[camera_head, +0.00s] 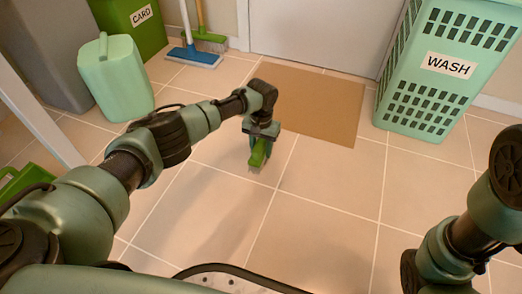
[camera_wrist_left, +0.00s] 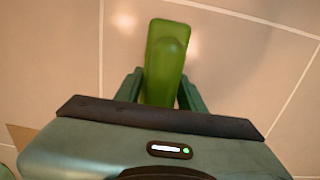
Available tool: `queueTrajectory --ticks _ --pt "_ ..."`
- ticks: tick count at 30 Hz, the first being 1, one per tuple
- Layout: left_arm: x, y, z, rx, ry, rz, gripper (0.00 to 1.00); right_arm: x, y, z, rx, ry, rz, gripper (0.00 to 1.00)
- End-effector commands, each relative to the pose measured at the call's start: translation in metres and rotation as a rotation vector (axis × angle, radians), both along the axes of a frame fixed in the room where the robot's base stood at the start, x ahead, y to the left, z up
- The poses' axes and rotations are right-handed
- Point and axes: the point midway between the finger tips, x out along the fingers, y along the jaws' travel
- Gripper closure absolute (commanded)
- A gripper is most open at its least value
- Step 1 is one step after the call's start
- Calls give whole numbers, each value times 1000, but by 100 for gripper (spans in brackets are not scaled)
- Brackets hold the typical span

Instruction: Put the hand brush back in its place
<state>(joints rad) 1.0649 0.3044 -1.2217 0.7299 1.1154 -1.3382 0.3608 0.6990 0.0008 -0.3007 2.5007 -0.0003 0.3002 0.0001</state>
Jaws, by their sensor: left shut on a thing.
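My left gripper (camera_head: 262,138) is shut on the green hand brush (camera_head: 258,153), above the tiled floor in the middle of the head view. In the left wrist view the brush (camera_wrist_left: 167,50) sits between the two fingers (camera_wrist_left: 160,92) and points away from the wrist. Its lower end hangs free with pale bristles just showing; the gripped part is hidden. My right arm shows at the right edge of the head view, but its gripper is not visible.
A WASH basket (camera_head: 416,107) stands back right, beside a brown mat (camera_head: 325,118) at the door. The front floor is clear.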

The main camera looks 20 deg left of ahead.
Motion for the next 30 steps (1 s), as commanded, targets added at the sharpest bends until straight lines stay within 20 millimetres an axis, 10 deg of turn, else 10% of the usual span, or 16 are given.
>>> queueTrajectory --ticks 5,6,8,20,30 --pt "0 0 -3 0 0 0 100 0 0 -1 0 -1 0 49" --pt "0 0 -3 1 0 -1 55 0 0 -1 0 -1 0 49" --pt "0 0 -3 1 0 -1 39 0 0 -1 0 -1 0 49" --pt "0 0 3 0 0 0 39 0 0 3 0 -1 0 49" --pt "0 -1 61 -1 0 -1 39 0 0 56 1 -1 -1 49"
